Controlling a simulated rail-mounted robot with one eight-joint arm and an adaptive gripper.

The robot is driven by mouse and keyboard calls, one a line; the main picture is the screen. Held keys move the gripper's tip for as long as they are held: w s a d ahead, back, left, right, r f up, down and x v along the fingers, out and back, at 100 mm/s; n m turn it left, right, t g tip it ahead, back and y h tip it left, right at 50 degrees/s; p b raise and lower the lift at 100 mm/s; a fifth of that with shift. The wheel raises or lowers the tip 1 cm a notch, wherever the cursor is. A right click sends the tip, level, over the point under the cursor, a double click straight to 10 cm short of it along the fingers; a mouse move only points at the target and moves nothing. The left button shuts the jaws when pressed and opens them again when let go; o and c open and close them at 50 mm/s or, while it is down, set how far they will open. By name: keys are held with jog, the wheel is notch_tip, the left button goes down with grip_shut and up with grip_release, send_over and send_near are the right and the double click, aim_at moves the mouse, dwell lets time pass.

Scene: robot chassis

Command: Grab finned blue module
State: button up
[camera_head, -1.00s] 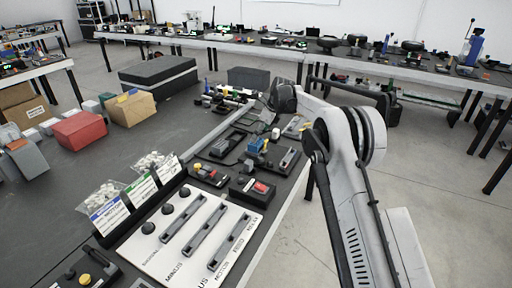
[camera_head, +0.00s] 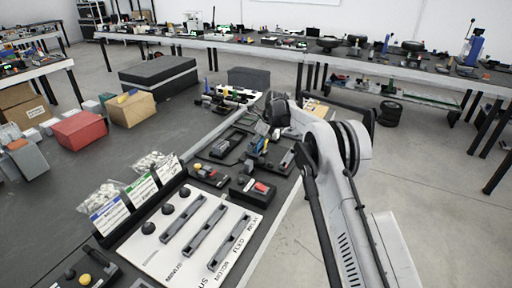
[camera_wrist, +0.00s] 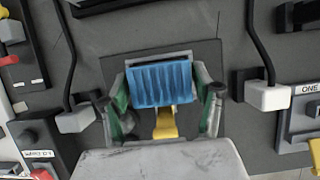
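The finned blue module (camera_wrist: 160,84) is in the middle of the wrist view, with its ribs facing the camera. A yellow piece (camera_wrist: 165,123) shows just below it. My gripper (camera_wrist: 161,92) is open, with a finger at the left and right sides of the module. The fingers look very close to its sides; I cannot tell whether they touch. In the head view my gripper (camera_head: 262,140) is over the dark device at the table's right side. Only a little blue of the module (camera_head: 261,146) shows there, partly hidden by my gripper.
White plugs (camera_wrist: 268,96) on black cables lie to either side of the module. A black box with a red switch (camera_head: 253,190) and a white slotted panel (camera_head: 195,235) stand nearer the camera.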

jog(key=c, duration=0.9)
jog(key=shift+r, duration=0.15)
jog(key=shift+c, duration=0.2)
